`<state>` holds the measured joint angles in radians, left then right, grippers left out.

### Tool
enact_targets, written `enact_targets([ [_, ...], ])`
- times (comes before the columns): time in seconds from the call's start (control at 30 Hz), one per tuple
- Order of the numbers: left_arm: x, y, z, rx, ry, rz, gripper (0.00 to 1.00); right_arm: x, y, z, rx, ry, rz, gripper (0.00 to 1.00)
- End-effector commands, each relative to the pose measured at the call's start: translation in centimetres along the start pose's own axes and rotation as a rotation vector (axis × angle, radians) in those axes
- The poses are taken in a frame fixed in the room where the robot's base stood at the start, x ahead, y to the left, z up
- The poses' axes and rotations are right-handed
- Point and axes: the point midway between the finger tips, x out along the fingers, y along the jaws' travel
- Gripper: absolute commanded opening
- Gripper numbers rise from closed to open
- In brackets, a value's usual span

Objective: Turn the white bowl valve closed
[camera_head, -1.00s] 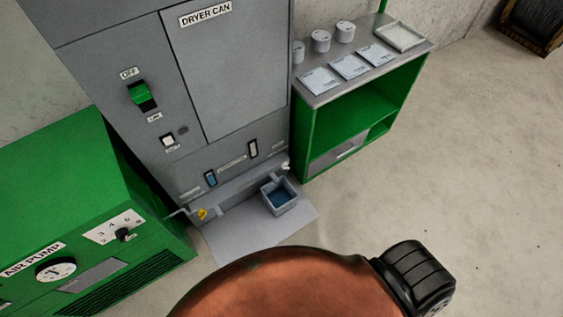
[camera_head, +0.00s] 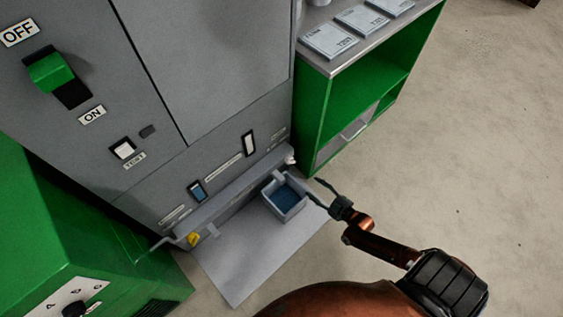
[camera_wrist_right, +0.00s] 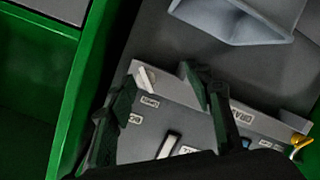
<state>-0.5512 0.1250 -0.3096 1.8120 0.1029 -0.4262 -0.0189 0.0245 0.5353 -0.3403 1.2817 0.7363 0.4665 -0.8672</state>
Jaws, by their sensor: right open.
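The white bowl valve (camera_head: 291,159) is a small white handle low on the right front of the grey dryer cabinet (camera_head: 233,125). In the right wrist view the white valve handle (camera_wrist_right: 146,78) lies between my finger tips in the picture, closer to the left finger. My right gripper (camera_head: 314,189) is open and empty, below and right of the valve in the head view. Whether a finger touches the valve I cannot tell. A grey bowl (camera_head: 302,205) with blue inside sits below the valve. My left gripper is not in view.
A green shelf unit (camera_head: 314,115) stands close to the right of the cabinet. A yellow valve (camera_head: 193,238) is at the cabinet's lower left, near the green air pump (camera_head: 95,235). Open floor (camera_head: 470,170) lies to the right.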

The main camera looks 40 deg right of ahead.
Motion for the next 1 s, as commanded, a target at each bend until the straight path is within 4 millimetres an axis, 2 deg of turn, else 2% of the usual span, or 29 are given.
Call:
enact_targets([
  [0.03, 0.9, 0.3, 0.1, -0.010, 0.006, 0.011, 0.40, 1.6, -0.6, 0.7, -0.023, 0.036, 0.018, 0.47],
  [0.13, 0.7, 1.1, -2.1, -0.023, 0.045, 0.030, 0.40, 3.9, 0.7, -1.0, -0.061, 0.109, 0.077, 0.47],
  [0.3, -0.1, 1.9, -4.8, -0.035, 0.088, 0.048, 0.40, 5.8, 2.1, -3.0, -0.096, 0.179, 0.145, 0.47],
  [0.4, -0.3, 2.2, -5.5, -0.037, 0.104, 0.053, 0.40, 6.3, 2.6, -3.6, -0.105, 0.196, 0.163, 0.47],
  [0.57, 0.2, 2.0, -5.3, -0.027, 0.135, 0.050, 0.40, 7.8, 3.1, -4.2, -0.107, 0.202, 0.171, 0.47],
  [0.8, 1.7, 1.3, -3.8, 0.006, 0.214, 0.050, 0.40, 11.3, 3.5, -4.7, -0.106, 0.199, 0.168, 0.47],
  [1.0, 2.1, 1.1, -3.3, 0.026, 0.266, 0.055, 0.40, 13.2, 4.0, -5.2, -0.105, 0.198, 0.169, 0.47],
])
